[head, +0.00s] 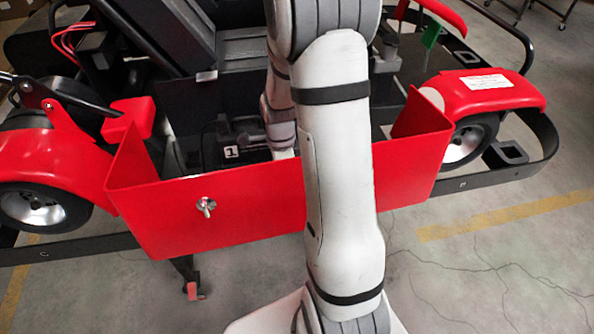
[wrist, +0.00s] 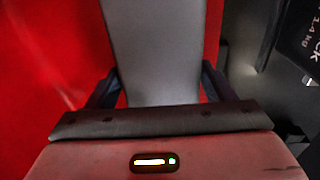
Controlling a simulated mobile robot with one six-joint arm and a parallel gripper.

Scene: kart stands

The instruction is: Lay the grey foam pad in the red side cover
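The red side cover (head: 235,215) is an open, tray-like piece along the kart's near side, with a metal wing fastener on its outer face. In the head view my arm crosses in front of it, and my wrist goes down behind its near wall, so my gripper is hidden there. In the wrist view my gripper (wrist: 160,92) has its dark fingers at both edges of the grey foam pad (wrist: 155,45) and appears shut on it. The cover's red surface (wrist: 50,65) fills the left of that view. Whether the pad touches the cover is unclear.
A black box (wrist: 296,40) with white lettering is close on the right in the wrist view. Behind the cover stand a black part with a "1" label (head: 232,152) and the black seat (head: 165,35). Wheels under red fenders flank the cover.

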